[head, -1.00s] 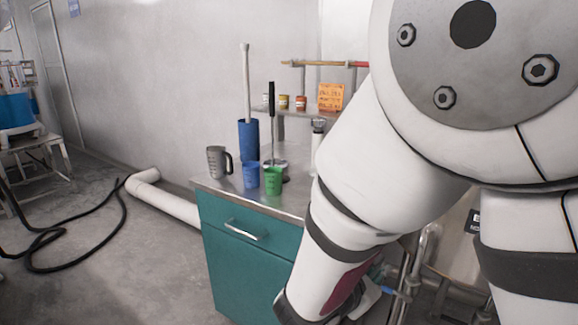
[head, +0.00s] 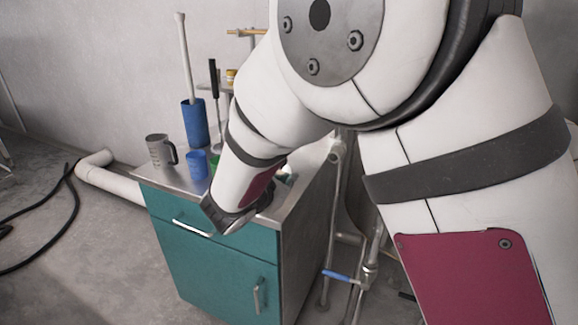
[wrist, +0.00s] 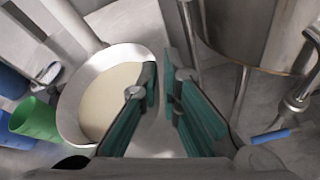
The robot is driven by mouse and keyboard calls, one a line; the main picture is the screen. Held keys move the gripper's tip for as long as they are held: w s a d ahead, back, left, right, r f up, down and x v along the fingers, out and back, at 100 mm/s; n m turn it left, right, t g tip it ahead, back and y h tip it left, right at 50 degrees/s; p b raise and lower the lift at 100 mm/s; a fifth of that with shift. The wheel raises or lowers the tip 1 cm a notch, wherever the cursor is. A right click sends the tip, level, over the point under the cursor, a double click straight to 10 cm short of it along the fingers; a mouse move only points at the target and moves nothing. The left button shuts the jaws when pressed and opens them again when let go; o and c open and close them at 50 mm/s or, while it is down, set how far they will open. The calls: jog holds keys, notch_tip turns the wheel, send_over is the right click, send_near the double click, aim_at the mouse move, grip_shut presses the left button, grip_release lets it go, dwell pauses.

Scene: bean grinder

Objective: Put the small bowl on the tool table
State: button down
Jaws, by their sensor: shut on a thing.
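The small bowl (wrist: 104,98) is a shiny metal bowl with a pale cream inside, at the left of the wrist view. My gripper (wrist: 167,88) has its teal fingers on both sides of the bowl's right rim and is shut on it. A teal cabinet (head: 215,265) with a steel top, which I take as the tool table, stands left of centre there. My wrist is over the front right of its top. Whether the bowl touches the top is not clear.
A grey jug (head: 160,150), a blue cup (head: 197,165), a green cup (wrist: 35,118) and a tall blue cylinder (head: 194,122) stand on the cabinet top. Pipes with a blue valve handle (head: 337,275) are at its right. A black hose (head: 45,240) lies on the floor.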

jog(key=w, duration=0.2)
jog(key=w+a, duration=0.2)
jog(key=w, duration=0.1)
jog(key=shift+w+a+f, duration=0.15)
jog(key=shift+w+f, duration=0.15)
jog(key=shift+w, duration=0.05)
jog(key=shift+s+f+b, duration=0.1)
jog(key=shift+f+b, duration=0.5)
jog(key=shift+f, duration=1.1)
jog(key=shift+f, duration=0.1)
jog(key=c, duration=1.8)
grip_release()
jog(key=shift+s, duration=0.1)
jog(key=p+v, duration=0.1)
jog(key=v, duration=1.1)
jog(key=shift+p, duration=0.35)
